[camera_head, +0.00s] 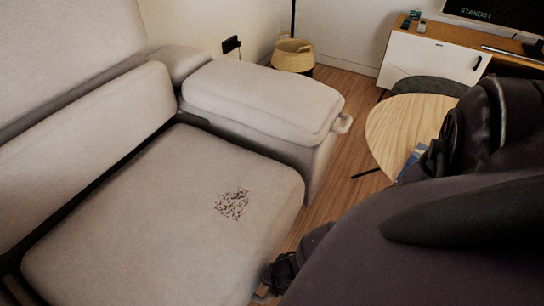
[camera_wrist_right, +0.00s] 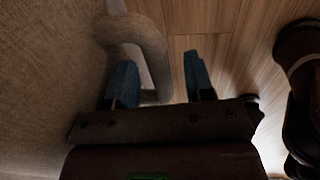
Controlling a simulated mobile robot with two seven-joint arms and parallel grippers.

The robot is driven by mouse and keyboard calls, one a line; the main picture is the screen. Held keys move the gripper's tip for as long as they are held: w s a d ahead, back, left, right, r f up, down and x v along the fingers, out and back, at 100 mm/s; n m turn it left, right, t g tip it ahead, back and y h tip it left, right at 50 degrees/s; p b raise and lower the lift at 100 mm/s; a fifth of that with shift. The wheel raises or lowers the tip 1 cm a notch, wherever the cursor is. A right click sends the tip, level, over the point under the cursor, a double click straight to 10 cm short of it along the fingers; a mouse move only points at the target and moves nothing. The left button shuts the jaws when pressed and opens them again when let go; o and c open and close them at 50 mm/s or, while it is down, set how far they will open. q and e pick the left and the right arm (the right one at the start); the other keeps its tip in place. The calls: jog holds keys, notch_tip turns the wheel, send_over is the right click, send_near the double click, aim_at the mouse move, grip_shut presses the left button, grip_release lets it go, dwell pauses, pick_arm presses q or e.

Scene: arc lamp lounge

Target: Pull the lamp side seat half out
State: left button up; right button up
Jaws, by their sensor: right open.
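The light grey sofa seat half (camera_head: 160,215) fills the lower left of the head view, with a patch of dark crumb-like specks on top. The lamp's dark pole (camera_head: 293,18) rises at the back. In the right wrist view a pale pull loop (camera_wrist_right: 152,50) sticks out from the fabric front. My right gripper (camera_wrist_right: 160,80) is open, its blue fingers on either side of the loop's outer strand; contact cannot be told. In the head view it is mostly hidden beside the seat's front edge. My left gripper is not in view.
A padded grey block (camera_head: 262,95) with its own pale loop (camera_head: 345,123) stands beyond the seat. A round wooden table (camera_head: 395,120) and a chair (camera_head: 428,86) stand right. A basket (camera_head: 293,55) is at the back. A strip of wooden floor (camera_head: 340,185) is clear.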

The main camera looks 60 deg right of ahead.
jog(key=shift+w+f, duration=0.1)
grip_shut()
pick_arm(q)
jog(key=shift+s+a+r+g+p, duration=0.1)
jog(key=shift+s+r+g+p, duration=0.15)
jog(key=shift+p, duration=0.95)
pick_arm(e)
jog(key=s, duration=1)
jog(key=shift+d, duration=0.45)
jog(key=shift+s, duration=0.1)
grip_release()
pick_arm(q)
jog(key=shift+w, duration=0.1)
